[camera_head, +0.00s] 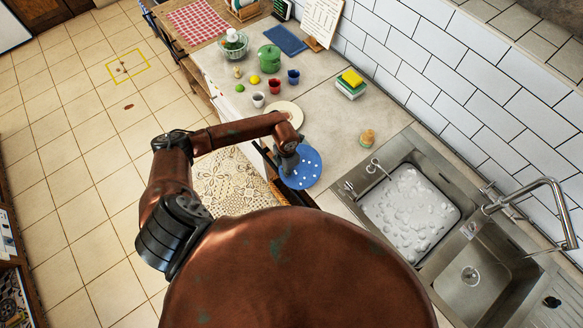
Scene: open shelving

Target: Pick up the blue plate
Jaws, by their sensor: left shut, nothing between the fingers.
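The blue plate (309,171) with white dots lies at the counter's front edge, left of the sink. My left arm comes in from the left, and my left gripper (289,165) is over the plate's left part, hiding some of it. The fingers are small and dark here; they are shut with nothing held. I cannot tell whether they touch the plate. My right gripper is not in view.
A cream plate (288,112) lies just behind my left forearm. Cups, a green pot (270,58), fruit and sponges (351,82) stand farther back. A small jar (367,138) and a foamy sink (412,210) are to the right. Counter between them is clear.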

